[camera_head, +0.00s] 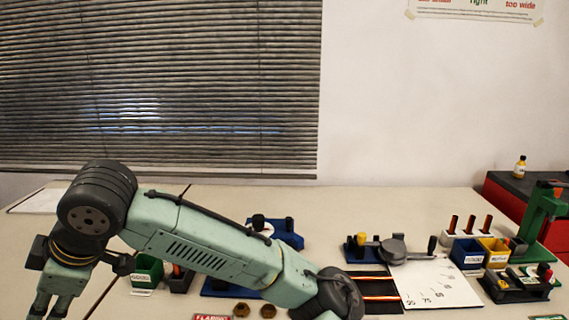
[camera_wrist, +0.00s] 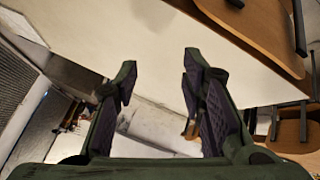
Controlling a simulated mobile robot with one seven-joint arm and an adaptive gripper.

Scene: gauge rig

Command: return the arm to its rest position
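My gripper (camera_wrist: 160,78) is open in the wrist view, with its two dark green fingers apart and nothing between them. In the head view my gripper (camera_head: 55,302) hangs at the lower left, pointing down, its tips close to the bottom edge of the picture. My green arm runs from the lower middle up to a bent joint at the left, then down to the gripper. The arm hides part of the table (camera_head: 215,196) and part of a blue fixture behind it.
A green bin (camera_head: 147,270) and a dark bin stand just right of my gripper. A gauge fixture (camera_head: 385,248), a white scale sheet (camera_head: 437,285), blue (camera_head: 467,252) and yellow bins and a green stand (camera_head: 540,218) are at the right. The table's back is mostly clear.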

